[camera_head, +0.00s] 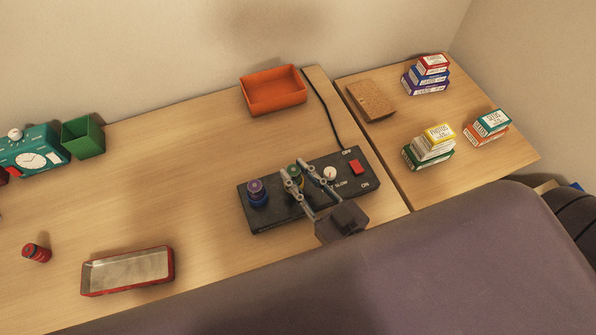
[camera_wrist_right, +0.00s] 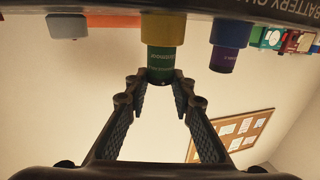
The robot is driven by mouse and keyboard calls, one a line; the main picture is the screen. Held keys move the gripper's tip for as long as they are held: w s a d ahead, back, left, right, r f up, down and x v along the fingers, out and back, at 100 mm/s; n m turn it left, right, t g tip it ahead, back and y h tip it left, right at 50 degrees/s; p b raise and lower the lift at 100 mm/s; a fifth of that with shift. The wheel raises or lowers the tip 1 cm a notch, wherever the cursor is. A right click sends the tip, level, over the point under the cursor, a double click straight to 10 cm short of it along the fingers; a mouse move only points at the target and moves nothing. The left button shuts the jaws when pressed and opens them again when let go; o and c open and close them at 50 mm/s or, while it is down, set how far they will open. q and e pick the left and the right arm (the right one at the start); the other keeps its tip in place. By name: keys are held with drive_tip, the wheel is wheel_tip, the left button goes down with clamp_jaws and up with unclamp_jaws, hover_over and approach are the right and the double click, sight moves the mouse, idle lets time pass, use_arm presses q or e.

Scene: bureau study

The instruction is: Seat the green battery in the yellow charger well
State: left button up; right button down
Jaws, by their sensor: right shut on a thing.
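The black charger (camera_head: 275,217) lies near the desk's right end. Its yellow well (camera_wrist_right: 162,28) has the green battery (camera_wrist_right: 160,60) standing in it, with the battery's lower part hidden inside the ring. My right gripper (camera_head: 309,170) reaches over the charger from the front. In the right wrist view, its fingertips (camera_wrist_right: 158,85) sit on both sides of the battery's free end, shut on it. In the head view the fingers partly cover the green battery (camera_head: 294,171). My left gripper is not in view.
A purple battery (camera_head: 256,186) stands in the blue well. A white knob (camera_head: 330,172) and red switch (camera_head: 357,167) lie to the right. A red battery (camera_head: 37,253), red-rimmed tray (camera_head: 172,262), orange tray (camera_head: 272,108) and green box (camera_head: 83,139) stand apart. The desk's middle is clear.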

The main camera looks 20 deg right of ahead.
idle(0.4)
drive_tip(key=shift+r+p, duration=0.1)
drive_tip(key=shift+p, duration=0.2)
drive_tip(key=shift+f+b, duration=0.45)
drive_tip(key=shift+f, duration=0.25)
idle(0.4)
drive_tip(key=c, duration=1.9)
unclamp_jaws()
drive_tip(key=shift+c, duration=0.2)
drive_tip(key=shift+p+v, duration=1.1)
drive_tip(key=shift+v, duration=4.45)
